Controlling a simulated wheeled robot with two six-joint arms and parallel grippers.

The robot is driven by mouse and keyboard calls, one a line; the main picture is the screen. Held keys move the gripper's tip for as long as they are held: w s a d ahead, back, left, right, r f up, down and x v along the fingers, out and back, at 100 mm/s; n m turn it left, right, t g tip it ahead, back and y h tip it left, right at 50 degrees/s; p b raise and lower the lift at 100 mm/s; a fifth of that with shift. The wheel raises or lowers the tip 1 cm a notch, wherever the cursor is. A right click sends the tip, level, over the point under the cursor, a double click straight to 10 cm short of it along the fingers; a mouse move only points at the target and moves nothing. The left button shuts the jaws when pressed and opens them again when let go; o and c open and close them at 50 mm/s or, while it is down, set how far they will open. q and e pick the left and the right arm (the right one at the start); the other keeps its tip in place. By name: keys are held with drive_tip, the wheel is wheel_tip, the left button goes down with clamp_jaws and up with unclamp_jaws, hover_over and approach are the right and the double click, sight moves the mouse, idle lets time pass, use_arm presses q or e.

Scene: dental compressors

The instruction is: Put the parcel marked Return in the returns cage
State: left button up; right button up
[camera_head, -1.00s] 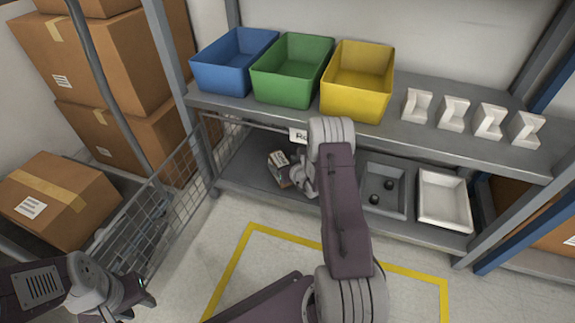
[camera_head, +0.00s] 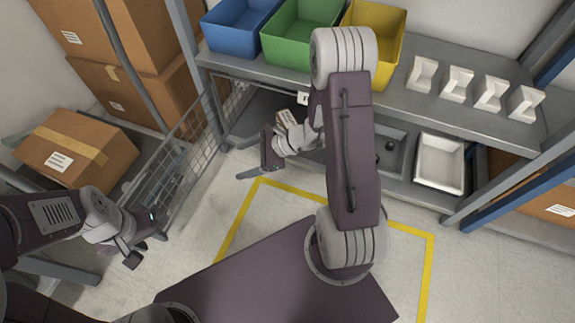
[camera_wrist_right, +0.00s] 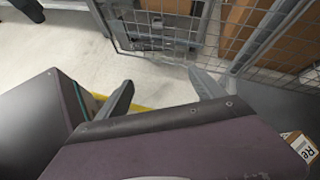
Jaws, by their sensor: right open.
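A small parcel (camera_head: 288,118) lies on the lower shelf, partly hidden behind my right gripper. In the right wrist view the parcel (camera_wrist_right: 300,147) shows at the lower right edge, with letters starting "Re" on a white label. My right gripper (camera_head: 250,155) is open and empty, in front of the shelf and apart from the parcel; its two spread fingers (camera_wrist_right: 163,95) point over the floor toward wire mesh. A wire mesh cage (camera_head: 180,150) stands at the left. My left gripper (camera_head: 142,247) is at the lower left, away from the parcel; its jaw opening is unclear.
A large brown carton (camera_head: 75,150) sits behind the mesh, and stacked cartons (camera_head: 110,40) stand behind. Blue (camera_head: 237,27), green (camera_head: 295,35) and yellow (camera_head: 390,40) bins and white holders (camera_head: 457,84) occupy the upper shelf. A white tray (camera_head: 440,165) is below. Floor inside the yellow line is partly clear.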

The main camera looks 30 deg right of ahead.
drive_tip(key=s+a+r+n+g+h, duration=0.1)
drive_tip(key=s+a+n+g+h, duration=0.15)
drive_tip(key=s+n+g, duration=0.65)
drive_tip(key=s+d+r+n+t+h, duration=0.1)
drive_tip(key=d+n+t+h, duration=0.1)
drive_tip(key=n, duration=0.4)
drive_tip(key=s+d+r+n+t+h, duration=0.2)
drive_tip(key=d+n+h, duration=0.2)
drive_tip(key=d+n, duration=0.3)
drive_tip(key=shift+s+t+h, duration=0.3)
drive_tip(key=shift+h, duration=0.05)
drive_tip(key=shift+r, duration=0.1)
